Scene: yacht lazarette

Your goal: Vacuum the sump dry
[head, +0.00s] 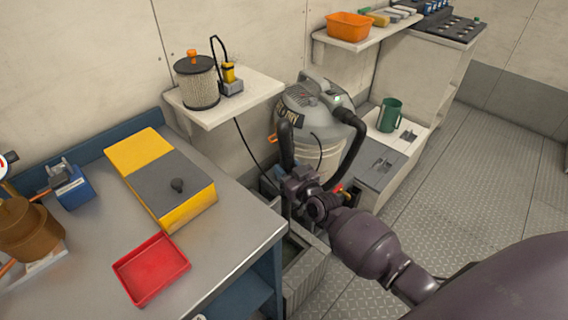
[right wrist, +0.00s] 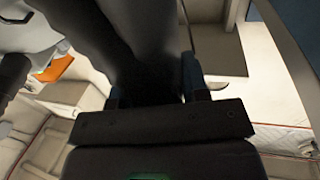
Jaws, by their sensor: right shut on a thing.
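The grey wet/dry vacuum (head: 318,150) stands against the wall beyond the bench, with a small green light on its top. Its black hose (head: 355,150) loops down from the head. The sump (head: 304,272) is an open grey box low beside the bench; its inside is mostly hidden by my arm and the bench. My right gripper (head: 292,200) is over the far end of the sump, shut on the dark hose. In the right wrist view the hose (right wrist: 150,45) runs between the two fingers. The hose's lower end is hidden. My left gripper is not in view.
The steel bench (head: 90,240) at left holds a red tray (head: 151,269), a yellow and grey box (head: 165,175) and a blue device (head: 71,187). A wall shelf (head: 228,100) carries a filter canister. A green mug (head: 389,115) stands behind. Floor at right is clear.

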